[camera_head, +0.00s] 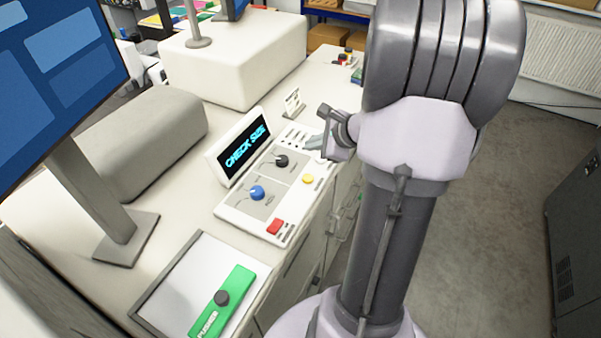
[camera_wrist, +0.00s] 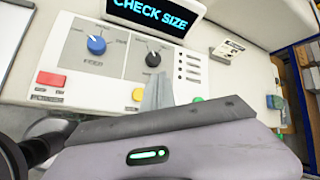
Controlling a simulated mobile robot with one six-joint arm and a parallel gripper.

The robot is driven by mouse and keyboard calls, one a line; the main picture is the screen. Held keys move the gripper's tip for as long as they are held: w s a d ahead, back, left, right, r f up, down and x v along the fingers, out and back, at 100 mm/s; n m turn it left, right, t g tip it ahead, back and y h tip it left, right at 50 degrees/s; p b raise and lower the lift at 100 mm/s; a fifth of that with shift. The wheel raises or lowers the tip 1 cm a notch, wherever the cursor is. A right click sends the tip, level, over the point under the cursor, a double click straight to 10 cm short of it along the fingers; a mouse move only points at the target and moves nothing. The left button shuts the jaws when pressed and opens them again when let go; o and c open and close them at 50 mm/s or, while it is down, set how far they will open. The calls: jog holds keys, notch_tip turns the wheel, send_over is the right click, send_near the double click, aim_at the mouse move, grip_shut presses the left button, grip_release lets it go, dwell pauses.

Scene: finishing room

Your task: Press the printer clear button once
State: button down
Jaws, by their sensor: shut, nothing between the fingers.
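The printer control panel (camera_head: 247,209) is white and lies on the counter, with a display (camera_head: 245,147) reading "CHECK SIZE". It has a red button (camera_head: 275,226), a yellow button (camera_head: 308,179), a blue knob (camera_head: 257,192) and a black knob (camera_head: 282,160). In the wrist view the red button (camera_wrist: 51,79) is at left, the yellow button (camera_wrist: 138,94) near the middle, and a green button (camera_wrist: 197,99) is partly hidden. Button labels are too small to read. My gripper (camera_head: 311,144) is shut and empty over the panel's far right part; its fingers (camera_wrist: 158,93) show right of the yellow button.
A small card stand (camera_head: 293,102) stands behind the panel. A tray (camera_head: 182,265) with a green block (camera_head: 222,301) bearing a black knob lies in front. A monitor (camera_head: 60,90) and a grey rounded box (camera_head: 150,140) stand left.

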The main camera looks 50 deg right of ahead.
jog(key=b, duration=0.7)
send_over(311, 179)
notch_tip(311, 179, down, 8)
jog(key=shift+f, duration=0.1)
jog(key=shift+f+b, duration=0.35)
dwell(1.3)
jog(key=shift+f+b, duration=0.4)
jog(key=shift+b, duration=0.15)
jog(key=shift+f+b, duration=0.35)
jog(key=shift+b, duration=0.1)
dwell(0.4)
jog(key=shift+r, duration=0.1)
jog(key=shift+r+p, duration=0.55)
jog(key=shift+r, duration=0.15)
